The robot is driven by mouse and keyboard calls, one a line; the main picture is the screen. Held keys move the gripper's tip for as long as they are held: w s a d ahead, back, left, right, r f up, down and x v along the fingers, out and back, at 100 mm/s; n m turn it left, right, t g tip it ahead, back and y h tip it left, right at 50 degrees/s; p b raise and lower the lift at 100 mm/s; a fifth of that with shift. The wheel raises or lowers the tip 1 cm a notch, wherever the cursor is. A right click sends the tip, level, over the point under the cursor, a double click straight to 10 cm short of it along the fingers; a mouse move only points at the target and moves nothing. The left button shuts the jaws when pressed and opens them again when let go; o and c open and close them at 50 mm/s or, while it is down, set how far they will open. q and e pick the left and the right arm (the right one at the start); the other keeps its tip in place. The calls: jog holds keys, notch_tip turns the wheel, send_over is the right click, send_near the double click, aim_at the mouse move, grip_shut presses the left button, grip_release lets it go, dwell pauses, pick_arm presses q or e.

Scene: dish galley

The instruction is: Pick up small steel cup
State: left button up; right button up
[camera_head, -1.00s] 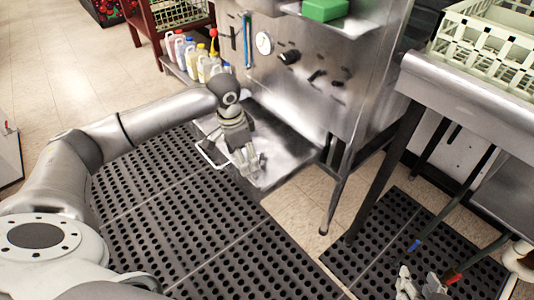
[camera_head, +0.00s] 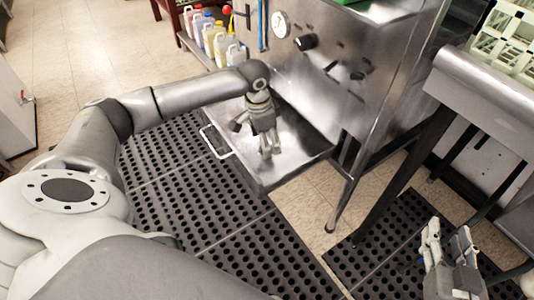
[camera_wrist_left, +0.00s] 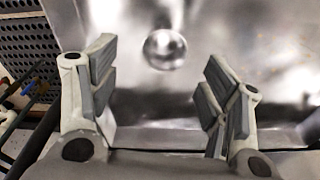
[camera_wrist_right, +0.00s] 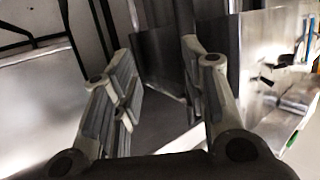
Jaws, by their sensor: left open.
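The small steel cup (camera_wrist_left: 164,48) shows in the left wrist view as a round shiny shape on a steel surface, beyond my fingertips and roughly between them. In the head view I cannot make it out; my left gripper may hide it. My left gripper (camera_head: 267,153) points down over the pulled-out steel drawer (camera_head: 292,165). Its fingers stand wide apart and empty in the left wrist view (camera_wrist_left: 160,85). My right gripper (camera_head: 448,238) is low at the right of the head view. Its fingers stand apart, with nothing between them, in the right wrist view (camera_wrist_right: 165,75).
The steel machine front (camera_head: 350,65) rises just behind the drawer. A drawer handle (camera_head: 215,143) sticks out at its left. Several bottles (camera_head: 215,40) stand on a shelf at the upper left. A steel counter (camera_head: 490,90) with a pale rack (camera_head: 505,40) stands at the right.

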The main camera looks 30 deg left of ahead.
pick_arm(q)
jog(key=shift+f, duration=0.6)
jog(key=shift+w+f+b, duration=0.2)
jog(key=shift+f+b, duration=0.65)
jog(key=shift+f, duration=0.15)
notch_tip(320, 180, down, 2)
jog(key=shift+w+f+b, duration=0.15)
jog(key=shift+f+b, duration=0.1)
jog(key=shift+b, duration=0.4)
jog(key=shift+f, duration=0.1)
jog(key=c, duration=1)
pick_arm(e)
notch_tip(320, 180, up, 14)
jog(key=s+a+t+y, duration=0.1)
jog(key=t+y, duration=0.1)
jog(key=t, duration=0.6)
jog(key=shift+s+a+f+y, duration=0.2)
jog(key=shift+a+y, duration=0.1)
jog(key=shift+y, duration=0.1)
